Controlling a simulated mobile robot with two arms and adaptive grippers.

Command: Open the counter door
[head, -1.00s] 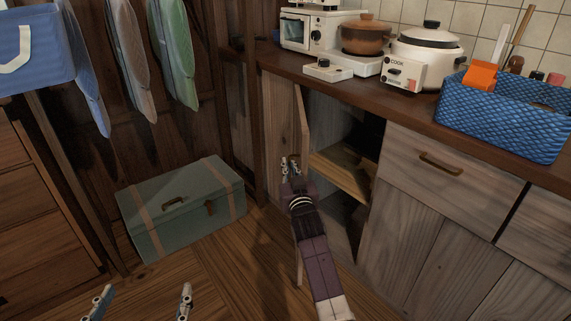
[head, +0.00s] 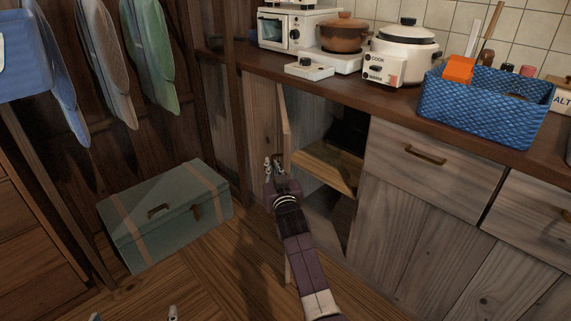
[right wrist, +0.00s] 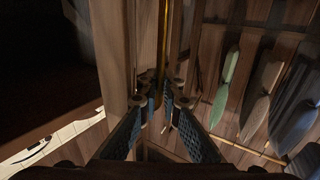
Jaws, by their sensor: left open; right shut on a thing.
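The counter door (head: 285,125) is a pale wooden panel below the worktop. It stands open, seen nearly edge-on, at the left of the cabinet opening. My right gripper (head: 274,163) is at this door, with its arm rising from the bottom of the head view. In the right wrist view its fingers (right wrist: 168,103) are closed around the upright brass handle (right wrist: 162,45), next to the wooden door panel (right wrist: 114,50). Only the fingertips of my left gripper (head: 134,316) show at the bottom edge of the head view, spread apart and empty.
The open cabinet shows a wooden shelf (head: 325,168) inside. A drawer front (head: 425,175) is to its right. A green trunk (head: 165,215) stands on the floor at left. The worktop holds a rice cooker (head: 405,48), a brown pot (head: 343,32) and a blue basket (head: 485,105).

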